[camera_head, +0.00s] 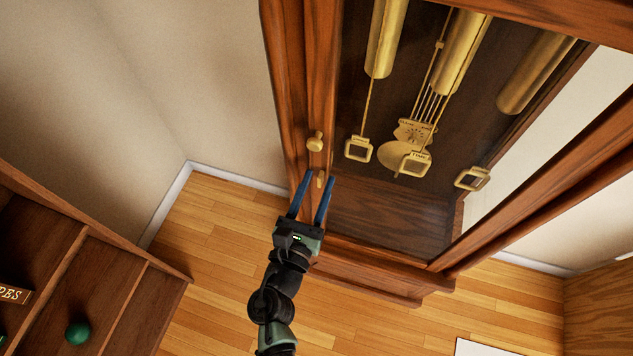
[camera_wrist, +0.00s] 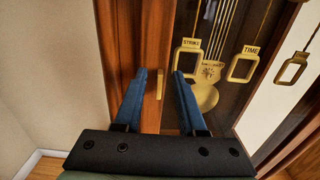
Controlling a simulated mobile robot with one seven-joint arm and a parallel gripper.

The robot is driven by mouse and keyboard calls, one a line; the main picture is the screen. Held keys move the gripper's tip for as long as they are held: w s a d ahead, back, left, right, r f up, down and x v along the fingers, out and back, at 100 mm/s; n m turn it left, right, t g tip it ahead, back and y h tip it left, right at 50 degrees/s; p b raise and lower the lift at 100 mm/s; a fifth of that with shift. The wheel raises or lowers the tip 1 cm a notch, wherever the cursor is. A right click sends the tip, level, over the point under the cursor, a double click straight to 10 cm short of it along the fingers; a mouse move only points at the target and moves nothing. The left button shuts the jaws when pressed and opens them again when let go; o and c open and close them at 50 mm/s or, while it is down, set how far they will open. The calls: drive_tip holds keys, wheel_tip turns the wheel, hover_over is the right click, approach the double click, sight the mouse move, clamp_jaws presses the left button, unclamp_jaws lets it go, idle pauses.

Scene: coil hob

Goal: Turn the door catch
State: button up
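The door catch (camera_head: 320,179) is a small brass piece on the wooden door frame of a tall clock, just below a round brass knob (camera_head: 315,142). It stands roughly upright. In the wrist view the catch (camera_wrist: 160,83) shows as a small upright brass bar between the two blue fingertips. My gripper (camera_head: 318,178) is open, with one finger to each side of the catch in the picture. In the wrist view my gripper (camera_wrist: 159,72) has a clear gap between its fingers. I cannot tell whether the fingertips reach past the catch or stop short of it.
The clock door's glass (camera_head: 380,215) is right of the catch, with brass weights (camera_head: 460,52) and a pendulum (camera_head: 405,158) behind it. A wooden shelf unit (camera_head: 110,290) holding a green ball (camera_head: 77,333) stands at lower left. Wooden floor (camera_head: 215,240) is clear between shelf and clock.

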drive_tip(key=shift+c, duration=0.2)
clamp_jaws()
drive_tip(key=shift+f+m+b, duration=0.1)
drive_tip(key=shift+m+b, duration=0.25)
drive_tip(key=shift+m, duration=0.05)
drive_tip(key=m+b, duration=0.3)
drive_tip(key=shift+s+d+f+m, duration=0.15)
drive_tip(key=shift+d+m, duration=0.1)
drive_tip(key=shift+m, duration=0.15)
drive_tip(key=m+b, duration=0.2)
drive_tip(key=m, duration=0.1)
drive_tip(key=m+b, duration=0.1)
drive_tip(key=shift+d+f+b, duration=0.15)
drive_tip(key=shift+d+b, duration=0.1)
drive_tip(key=shift+b, duration=0.1)
drive_tip(key=m+b, duration=0.2)
drive_tip(key=m, duration=0.1)
drive_tip(key=m+b, duration=0.2)
drive_tip(key=shift+d+f, duration=0.15)
drive_tip(key=shift+f, duration=0.1)
drive_tip(key=m+b, duration=0.3)
drive_tip(key=m, duration=0.1)
drive_tip(key=shift+f, duration=0.1)
drive_tip(key=shift+m, duration=0.3)
